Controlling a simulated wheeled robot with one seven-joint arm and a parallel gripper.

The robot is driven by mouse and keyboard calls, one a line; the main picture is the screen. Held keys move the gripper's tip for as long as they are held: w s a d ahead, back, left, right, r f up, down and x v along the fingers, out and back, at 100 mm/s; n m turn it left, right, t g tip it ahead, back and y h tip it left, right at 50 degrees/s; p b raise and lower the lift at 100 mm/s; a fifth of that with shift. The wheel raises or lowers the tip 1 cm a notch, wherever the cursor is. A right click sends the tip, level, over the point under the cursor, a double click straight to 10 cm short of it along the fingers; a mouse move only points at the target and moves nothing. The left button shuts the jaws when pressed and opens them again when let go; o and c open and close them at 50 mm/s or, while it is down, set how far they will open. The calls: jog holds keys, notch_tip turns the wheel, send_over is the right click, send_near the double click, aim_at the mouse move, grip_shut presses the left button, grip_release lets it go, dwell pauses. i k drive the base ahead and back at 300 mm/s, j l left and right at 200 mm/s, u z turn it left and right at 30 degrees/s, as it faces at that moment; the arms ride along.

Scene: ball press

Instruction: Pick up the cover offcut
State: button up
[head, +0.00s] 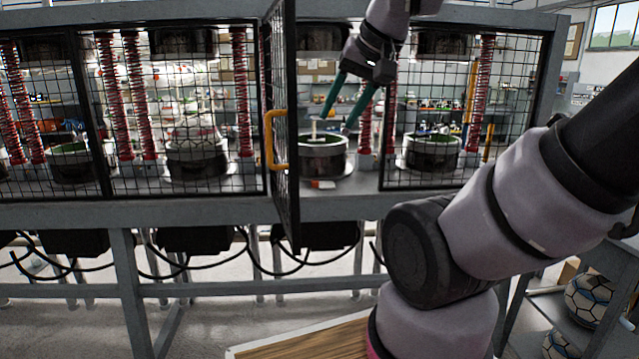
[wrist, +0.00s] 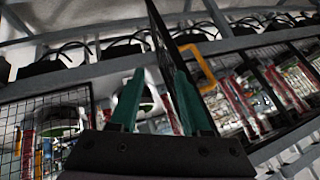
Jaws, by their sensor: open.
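A small orange-and-white scrap (head: 323,184), which looks like the cover offcut, lies on the press shelf in front of a round dark mould (head: 323,155) in the open bay. A thin pale upright piece (head: 314,128) shows at that mould's rim; I cannot tell what it is. My gripper (head: 337,121) points down into this bay with its green fingers apart and nothing seen between them. It is above the mould and higher than the scrap. In the wrist view my open fingers (wrist: 152,70) frame part of the bay; I cannot make out the scrap there.
The open mesh door (head: 284,130) with its yellow handle (head: 271,140) stands close left of the bay. A mesh panel (head: 455,110) closes off the right side. Red springs and other moulds flank the bay. Patterned balls (head: 588,298) sit on a rack at lower right.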

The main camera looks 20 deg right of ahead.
aim_at(322, 185)
jog(key=i+j+z, duration=0.3)
jog(key=j+z, duration=0.25)
jog(key=j, duration=0.25)
jog(key=i+j+z, duration=0.3)
jog(key=j, duration=0.15)
jog(key=j+z, duration=0.25)
jog(key=j, duration=0.2)
